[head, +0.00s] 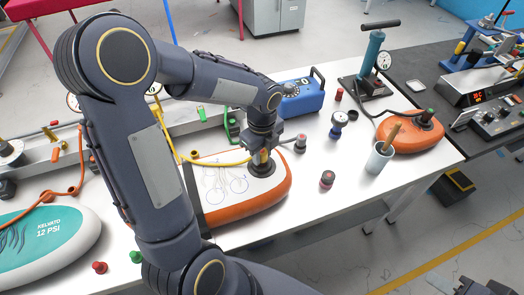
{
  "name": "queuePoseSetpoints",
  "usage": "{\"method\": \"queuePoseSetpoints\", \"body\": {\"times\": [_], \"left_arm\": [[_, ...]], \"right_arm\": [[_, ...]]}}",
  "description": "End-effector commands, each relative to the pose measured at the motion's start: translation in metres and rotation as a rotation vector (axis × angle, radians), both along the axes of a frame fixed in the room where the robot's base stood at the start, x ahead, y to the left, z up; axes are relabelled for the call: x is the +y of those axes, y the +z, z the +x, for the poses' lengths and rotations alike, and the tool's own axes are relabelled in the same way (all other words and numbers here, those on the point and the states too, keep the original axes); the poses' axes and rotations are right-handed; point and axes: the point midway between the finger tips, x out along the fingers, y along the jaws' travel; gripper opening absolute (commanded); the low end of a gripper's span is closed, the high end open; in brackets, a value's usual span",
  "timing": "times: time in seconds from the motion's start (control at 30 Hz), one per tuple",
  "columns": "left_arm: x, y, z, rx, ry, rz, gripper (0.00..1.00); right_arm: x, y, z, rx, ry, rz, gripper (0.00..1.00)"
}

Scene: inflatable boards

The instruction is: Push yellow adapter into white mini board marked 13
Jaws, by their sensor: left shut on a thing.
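The white mini board (212,188) with an orange side lies on the white table, partly behind my arm. It bears faint line drawings and blue circles; I cannot read a 13 on it. My left gripper (262,160) points down over the board's far right part, at a dark round spot like a valve. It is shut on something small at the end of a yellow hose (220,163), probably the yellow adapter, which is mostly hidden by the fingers. Whether the adapter sits in the valve or just above it I cannot tell. My right gripper is not in view.
A teal board (45,245) lies at the left and an orange board (410,135) at the right. A grey cup (378,160), a blue box (300,100), a hand pump (373,60) and small caps (327,180) stand around.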

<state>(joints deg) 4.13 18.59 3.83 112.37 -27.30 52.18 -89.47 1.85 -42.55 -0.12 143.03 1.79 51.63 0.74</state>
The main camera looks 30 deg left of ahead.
Motion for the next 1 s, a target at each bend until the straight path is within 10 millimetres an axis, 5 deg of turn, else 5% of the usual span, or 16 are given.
{"method": "queuePoseSetpoints", "body": {"times": [0.27,0.3,0.5,0.8,1.0], "left_arm": [[0.000,-0.008,0.000,0.000,0.000,0.000,0.05],[0.000,-0.008,0.000,0.000,0.000,0.000,0.30],[0.000,-0.007,0.000,0.000,0.000,0.000,0.54],[0.000,-0.005,0.000,0.001,0.000,0.000,0.54],[0.000,0.014,0.000,0.000,0.000,0.000,0.54]], "right_arm": [[0.000,-0.006,0.000,0.000,0.000,0.000,0.36],[0.000,-0.006,0.000,0.000,0.000,0.000,0.36],[0.000,-0.005,0.000,0.000,0.000,0.000,0.36],[0.000,-0.004,0.000,0.000,0.000,0.000,0.36],[0.000,0.014,0.000,0.000,0.000,0.000,0.36]]}}
